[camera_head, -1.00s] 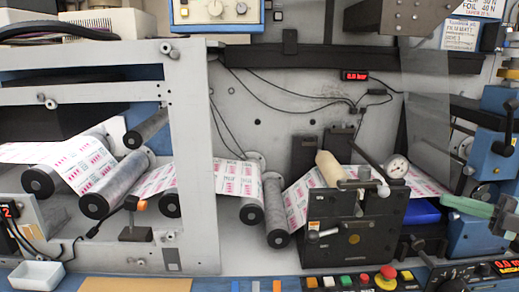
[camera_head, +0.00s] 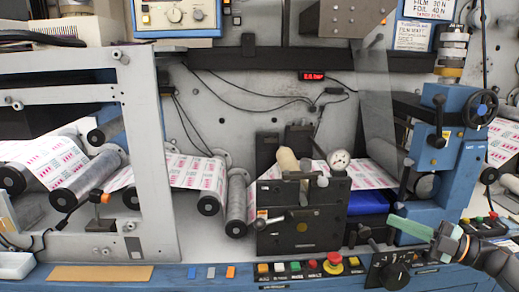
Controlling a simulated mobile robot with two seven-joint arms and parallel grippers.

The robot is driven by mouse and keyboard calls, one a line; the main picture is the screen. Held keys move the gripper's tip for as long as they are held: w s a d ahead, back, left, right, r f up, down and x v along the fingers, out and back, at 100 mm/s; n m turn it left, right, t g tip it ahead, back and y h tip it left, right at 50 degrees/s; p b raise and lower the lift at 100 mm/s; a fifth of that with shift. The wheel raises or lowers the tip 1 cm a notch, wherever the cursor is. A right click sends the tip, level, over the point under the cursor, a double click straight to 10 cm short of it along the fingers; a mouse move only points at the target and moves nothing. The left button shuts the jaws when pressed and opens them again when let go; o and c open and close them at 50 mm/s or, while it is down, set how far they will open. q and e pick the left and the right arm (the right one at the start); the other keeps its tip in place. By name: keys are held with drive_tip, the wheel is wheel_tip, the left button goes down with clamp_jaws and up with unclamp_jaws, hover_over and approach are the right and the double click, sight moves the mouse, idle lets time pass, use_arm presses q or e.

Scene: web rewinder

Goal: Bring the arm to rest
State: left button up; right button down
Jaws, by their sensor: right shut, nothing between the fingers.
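My right gripper (camera_head: 392,221) is at the lower right, with its dark arm coming in from the right edge. Its pale green fingers are shut with nothing between them and point left. In the picture they lie across the foot of the blue machine column (camera_head: 440,170), above the front control panel. I cannot tell whether they touch anything. My left gripper is not in view.
A black unit with a dial gauge (camera_head: 339,160) stands left of the gripper. The front panel holds several buttons, a red emergency stop (camera_head: 333,262) and a black rotary knob (camera_head: 393,272) below the fingers. Printed web (camera_head: 200,172) runs over rollers at the left.

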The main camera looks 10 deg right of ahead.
drive_tip(key=s+a+f+m+t+h+p, duration=0.1)
drive_tip(key=s+a+f+m+t+h, duration=0.15)
drive_tip(key=a+f+m, duration=0.55)
drive_tip(key=s+a+f+m+t+h+p, duration=0.15)
drive_tip(key=a+f+m+h, duration=0.35)
drive_tip(key=f, duration=0.6)
drive_tip(key=s+a+f+m+g+h, duration=0.2)
drive_tip(key=s+f, duration=0.5)
drive_tip(key=s, duration=0.5)
drive_tip(key=s+a+f+m+g+h, duration=0.3)
drive_tip(key=s+a+f+m+g, duration=0.2)
drive_tip(key=s, duration=0.7)
wheel_tip(320, 180, down, 2)
drive_tip(key=shift+a+f+m+p, duration=0.1)
drive_tip(key=shift+a+m+p, duration=0.35)
drive_tip(key=shift+a+m, duration=0.65)
drive_tip(key=shift+d, duration=0.15)
